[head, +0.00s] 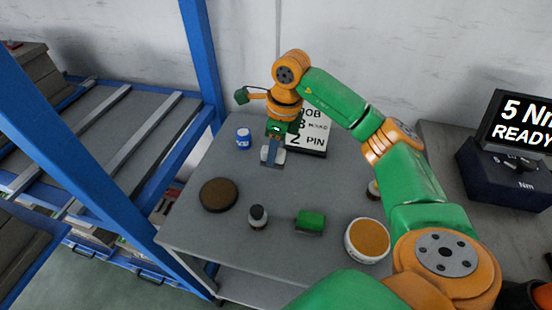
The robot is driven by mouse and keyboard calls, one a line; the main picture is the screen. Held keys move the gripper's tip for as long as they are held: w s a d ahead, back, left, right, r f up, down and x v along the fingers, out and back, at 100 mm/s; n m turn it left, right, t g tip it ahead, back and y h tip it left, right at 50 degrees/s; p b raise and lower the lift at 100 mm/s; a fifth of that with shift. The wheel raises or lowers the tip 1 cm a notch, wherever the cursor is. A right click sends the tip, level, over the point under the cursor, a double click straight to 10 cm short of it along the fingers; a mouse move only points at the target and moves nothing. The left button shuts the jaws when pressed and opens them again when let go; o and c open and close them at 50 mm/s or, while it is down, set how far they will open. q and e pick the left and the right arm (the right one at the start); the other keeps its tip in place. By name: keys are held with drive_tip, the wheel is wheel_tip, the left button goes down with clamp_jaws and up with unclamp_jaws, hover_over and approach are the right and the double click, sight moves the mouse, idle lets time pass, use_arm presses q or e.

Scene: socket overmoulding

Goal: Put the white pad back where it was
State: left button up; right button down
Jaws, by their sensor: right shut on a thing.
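My right gripper (273,150) is low over the far part of the grey table (205,240), pointing down. It is shut on the white pad (280,157), a small pale piece showing at and beside the fingertips. The fingers hide part of the pad, and I cannot tell whether it touches the tabletop. My left gripper is not in view.
A job sign (314,132) stands just behind the gripper. Around it are a blue jar (243,138), brown disc (218,195), dark bottle (258,217), green block (310,222) and orange-filled tub (368,240). A torque display (518,122) stands right.

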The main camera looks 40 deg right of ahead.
sight(276, 160)
drive_tip(key=f, duration=0.2)
drive_tip(key=d+f, duration=0.1)
drive_tip(key=f, duration=0.1)
drive_tip(key=shift+w+p, duration=0.15)
drive_tip(key=shift+p, duration=0.15)
drive_tip(key=shift+f, duration=0.3)
drive_tip(key=c, duration=0.6)
unclamp_jaws()
drive_tip(key=shift+r, duration=0.2)
drive_tip(key=r, duration=0.4)
drive_tip(key=s+r, duration=0.1)
drive_tip(key=r, duration=0.3)
drive_tip(key=d+r, duration=0.1)
drive_tip(key=r, duration=0.3)
drive_tip(key=shift+s, duration=0.15)
drive_tip(key=shift+p, duration=0.35)
